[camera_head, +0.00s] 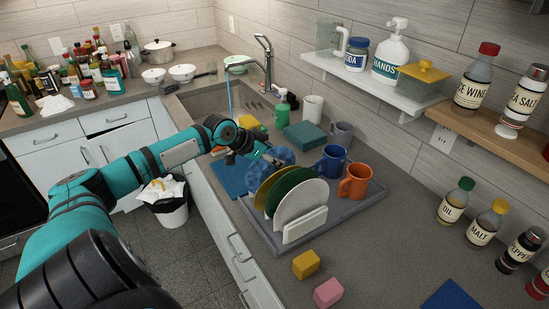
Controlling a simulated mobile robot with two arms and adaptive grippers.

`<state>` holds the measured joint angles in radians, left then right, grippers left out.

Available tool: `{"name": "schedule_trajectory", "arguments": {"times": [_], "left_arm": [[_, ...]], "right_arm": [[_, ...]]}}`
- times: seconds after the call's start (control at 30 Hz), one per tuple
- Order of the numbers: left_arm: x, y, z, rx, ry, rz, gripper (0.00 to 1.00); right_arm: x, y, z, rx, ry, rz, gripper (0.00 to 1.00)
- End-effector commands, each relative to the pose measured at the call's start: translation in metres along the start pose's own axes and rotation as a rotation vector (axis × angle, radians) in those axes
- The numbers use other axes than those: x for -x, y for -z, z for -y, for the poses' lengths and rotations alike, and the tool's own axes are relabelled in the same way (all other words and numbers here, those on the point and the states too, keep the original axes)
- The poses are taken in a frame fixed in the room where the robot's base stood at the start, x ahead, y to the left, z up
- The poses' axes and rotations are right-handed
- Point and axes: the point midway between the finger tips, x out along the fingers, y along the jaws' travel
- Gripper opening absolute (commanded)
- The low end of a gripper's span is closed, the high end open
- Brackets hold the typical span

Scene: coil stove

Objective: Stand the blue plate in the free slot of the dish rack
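The dish rack (297,229) is white and stands on a grey drain tray (345,210) on the counter. An orange-yellow, a green and a white plate (302,203) stand on edge in it, side by side. A blue rounded thing, seemingly the blue plate (266,170), is behind them, partly hidden by the plates and my gripper. My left gripper (274,158) is at its upper part. The fingers are small and dark here, so I cannot tell whether they are shut on it. The free slot is not clearly visible. My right gripper is not in view.
A blue mug (331,162) and an orange mug (354,182) stand right of the plates, with a grey mug (341,134) behind. A blue cloth (229,178) lies to the left. Yellow (306,264) and pink (328,293) blocks lie in front. The sink (210,97) is behind.

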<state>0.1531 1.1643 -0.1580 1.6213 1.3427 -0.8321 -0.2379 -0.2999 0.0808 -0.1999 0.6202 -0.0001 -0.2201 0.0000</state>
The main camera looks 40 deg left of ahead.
Motion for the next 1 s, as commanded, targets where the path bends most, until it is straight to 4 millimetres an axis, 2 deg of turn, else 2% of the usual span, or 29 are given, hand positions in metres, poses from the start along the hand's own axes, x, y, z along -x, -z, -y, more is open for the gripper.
{"name": "schedule_trajectory", "arguments": {"times": [0.03,0.1,0.47,1.0], "left_arm": [[0.0,0.0,0.0,0.0,0.0,0.0,0.37],[0.0,0.0,0.0,0.0,0.0,0.0,0.44],[0.004,-0.002,0.001,-0.001,0.001,0.003,0.44],[0.061,-0.002,-0.001,-0.002,-0.002,0.007,0.44]], "right_arm": [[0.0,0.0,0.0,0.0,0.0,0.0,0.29],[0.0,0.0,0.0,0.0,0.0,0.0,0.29],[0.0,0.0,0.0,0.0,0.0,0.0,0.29],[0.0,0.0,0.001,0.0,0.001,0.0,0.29]]}}
